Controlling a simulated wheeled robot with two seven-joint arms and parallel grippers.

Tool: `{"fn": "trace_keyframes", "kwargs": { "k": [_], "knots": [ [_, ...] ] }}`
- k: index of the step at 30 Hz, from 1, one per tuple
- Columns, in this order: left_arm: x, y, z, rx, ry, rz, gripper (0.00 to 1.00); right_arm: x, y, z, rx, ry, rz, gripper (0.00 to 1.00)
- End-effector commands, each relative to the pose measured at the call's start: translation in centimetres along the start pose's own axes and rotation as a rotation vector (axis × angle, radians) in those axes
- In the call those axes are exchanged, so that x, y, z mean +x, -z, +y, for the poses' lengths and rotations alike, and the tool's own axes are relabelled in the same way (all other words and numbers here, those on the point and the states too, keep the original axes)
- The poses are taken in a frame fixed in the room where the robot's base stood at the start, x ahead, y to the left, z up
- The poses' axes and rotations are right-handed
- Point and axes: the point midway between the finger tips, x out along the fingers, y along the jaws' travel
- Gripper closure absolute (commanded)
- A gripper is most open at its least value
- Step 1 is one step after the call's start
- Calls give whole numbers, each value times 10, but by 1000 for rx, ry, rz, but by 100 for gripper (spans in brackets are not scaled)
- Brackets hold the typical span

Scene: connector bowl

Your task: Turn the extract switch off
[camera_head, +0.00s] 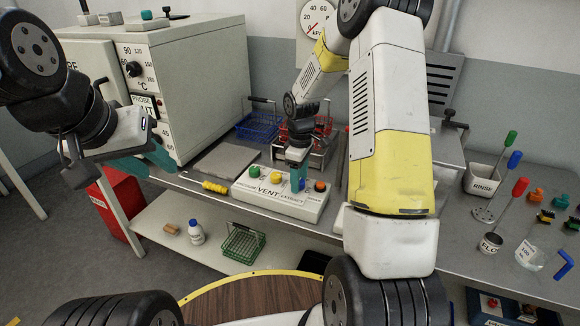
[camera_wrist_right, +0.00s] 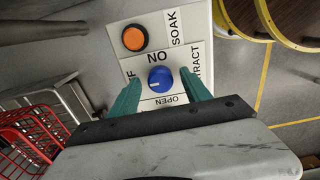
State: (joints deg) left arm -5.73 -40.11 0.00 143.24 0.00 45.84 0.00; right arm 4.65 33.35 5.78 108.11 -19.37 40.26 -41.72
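The extract switch is a round blue knob (camera_wrist_right: 160,79) on the white control panel (camera_head: 258,198). It also shows in the head view (camera_head: 302,185). In the right wrist view a pale mark sits on the knob's left side, and the letters "NO" show above it; the label at left is partly hidden. My right gripper (camera_wrist_right: 160,92) is open, with one teal finger on each side of the knob and a visible gap to both. My left gripper (camera_head: 145,162) is at the left, away from the panel, near the oven front; its finger gap is unclear.
The panel also bears a green knob (camera_head: 255,171), a yellow knob (camera_head: 275,177) and an orange button (camera_wrist_right: 135,38). Red (camera_head: 305,130) and blue (camera_head: 258,126) wire baskets stand behind. A yellow object (camera_head: 215,187) lies left of the panel. Tools and a rinse cup (camera_head: 483,180) stand at right.

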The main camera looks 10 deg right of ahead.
Motion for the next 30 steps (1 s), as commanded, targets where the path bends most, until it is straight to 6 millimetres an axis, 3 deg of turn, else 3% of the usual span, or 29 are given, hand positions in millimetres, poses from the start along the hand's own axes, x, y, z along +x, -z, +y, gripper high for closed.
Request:
{"fn": "trace_keyframes", "kwargs": {
  "k": [9, 21, 30],
  "knots": [
    [0, 0, 0, 0, 0, 0, 64, -3, 0, 0, 1, 0, 1, 45],
    [0, 0, 0, 0, 0, 0, 64, -64, 0, 1, 2, -2, 2, 45],
    [0, 0, 0, 0, 0, 0, 64, -78, 0, 0, 1, 1, 0, 45]
  ]
}}
